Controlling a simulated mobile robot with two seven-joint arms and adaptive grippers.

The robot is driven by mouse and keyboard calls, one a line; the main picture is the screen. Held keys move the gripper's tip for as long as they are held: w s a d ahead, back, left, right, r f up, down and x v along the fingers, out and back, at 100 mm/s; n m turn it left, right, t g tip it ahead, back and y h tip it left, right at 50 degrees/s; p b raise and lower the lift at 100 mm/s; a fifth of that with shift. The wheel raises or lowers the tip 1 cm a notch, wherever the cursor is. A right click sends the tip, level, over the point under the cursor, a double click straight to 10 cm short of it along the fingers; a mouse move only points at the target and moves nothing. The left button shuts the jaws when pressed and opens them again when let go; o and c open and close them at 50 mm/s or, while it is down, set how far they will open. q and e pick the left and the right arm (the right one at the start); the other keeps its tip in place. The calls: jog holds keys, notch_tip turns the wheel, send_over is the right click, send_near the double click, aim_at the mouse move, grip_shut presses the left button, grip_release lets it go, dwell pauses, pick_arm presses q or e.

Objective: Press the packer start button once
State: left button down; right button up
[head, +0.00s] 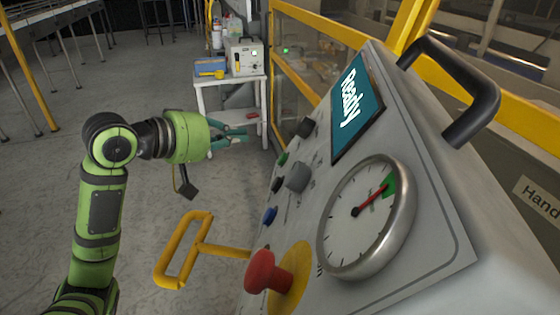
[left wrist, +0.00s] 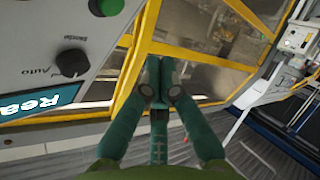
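The packer's grey control panel (head: 440,215) fills the right of the head view. A small green button (head: 283,158) sits near its far left edge; its label is too small to read there. A green button in a grey collar also shows at the top of the left wrist view (left wrist: 107,6), partly cut off. The panel screen (head: 357,107) reads "Ready". My left gripper (head: 246,134) is left of the panel, apart from the green button. In the left wrist view its teal fingertips (left wrist: 160,75) are together with nothing between them. My right gripper is not in view.
The panel also carries a red mushroom button (head: 262,272), a blue button (head: 269,216), a grey knob (head: 298,177), a dial gauge (head: 367,217) and a black handle (head: 470,90). A yellow handle (head: 185,250) juts out at left. A white side table (head: 230,80) stands behind.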

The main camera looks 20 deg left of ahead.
aim_at(282, 159)
pick_arm(q)
jog(key=shift+w+d+f+b, duration=0.1)
jog(key=shift+w+d+f, duration=0.1)
jog(key=shift+d+f, duration=0.45)
jog(key=shift+w+d+f+b, duration=0.2)
jog(key=shift+d+f, duration=0.1)
jog(key=shift+d, duration=0.65)
jog(key=shift+w+d+f+b, duration=0.1)
jog(key=shift+w+d+f, duration=0.1)
jog(key=shift+d+f, duration=0.45)
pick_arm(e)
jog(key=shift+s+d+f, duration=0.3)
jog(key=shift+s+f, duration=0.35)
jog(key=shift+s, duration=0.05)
pick_arm(q)
jog(key=shift+d+r, duration=0.15)
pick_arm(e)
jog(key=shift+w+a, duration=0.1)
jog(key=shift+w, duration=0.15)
pick_arm(q)
jog(key=shift+d, duration=0.15)
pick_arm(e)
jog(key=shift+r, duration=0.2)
pick_arm(q)
jog(key=shift+w+d+f+p, duration=0.1)
jog(key=shift+d+f+p, duration=0.1)
jog(key=shift+p, duration=0.15)
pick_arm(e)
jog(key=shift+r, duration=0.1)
